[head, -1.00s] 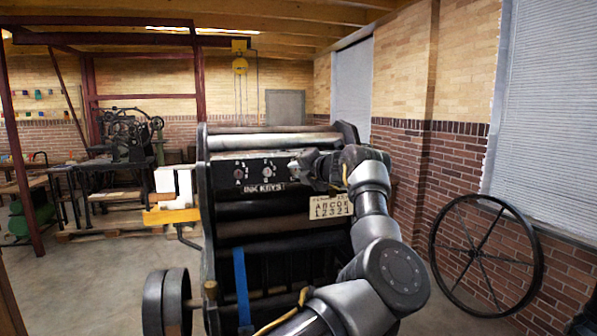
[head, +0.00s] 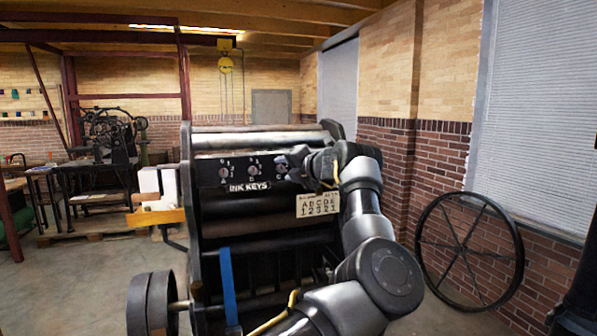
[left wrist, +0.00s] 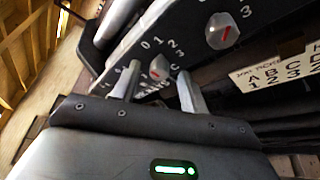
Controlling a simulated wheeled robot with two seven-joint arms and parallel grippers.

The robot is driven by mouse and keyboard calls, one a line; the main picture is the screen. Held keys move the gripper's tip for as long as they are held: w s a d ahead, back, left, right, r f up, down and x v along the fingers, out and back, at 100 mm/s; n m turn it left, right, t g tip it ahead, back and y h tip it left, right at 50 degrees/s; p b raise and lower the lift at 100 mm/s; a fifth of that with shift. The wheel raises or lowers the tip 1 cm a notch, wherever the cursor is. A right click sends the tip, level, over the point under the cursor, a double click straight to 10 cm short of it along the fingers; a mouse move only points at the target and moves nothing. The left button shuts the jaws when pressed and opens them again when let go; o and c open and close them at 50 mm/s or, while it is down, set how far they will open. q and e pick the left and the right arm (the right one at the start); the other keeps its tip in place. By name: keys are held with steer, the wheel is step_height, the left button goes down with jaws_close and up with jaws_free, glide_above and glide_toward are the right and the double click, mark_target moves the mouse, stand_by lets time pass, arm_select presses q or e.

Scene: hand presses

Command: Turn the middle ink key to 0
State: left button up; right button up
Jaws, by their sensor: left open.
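The ink key panel (head: 240,170) is a black strip with several round, numbered keys across the press front. In the head view, keys show at the left (head: 224,173) and beside it (head: 253,171); a third, taken as the middle key (head: 281,169), is partly covered. My left gripper (head: 287,163) is at this third key. In the left wrist view, its open fingers (left wrist: 155,88) stand on either side of a key (left wrist: 158,67) with a red mark; contact cannot be told. A nearer key (left wrist: 222,30) lies up-right. Its 0 is up-left of the straddled key.
A placard (head: 318,204) with letters and numbers hangs below the panel. A blue strap (head: 228,285) and a pulley wheel (head: 152,303) are at the lower left. A large spoked wheel (head: 468,238) leans at the right brick wall. Open floor lies left of the press.

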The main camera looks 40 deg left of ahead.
arm_select(q)
steer(key=b+v, duration=0.4)
steer(key=v, duration=0.5)
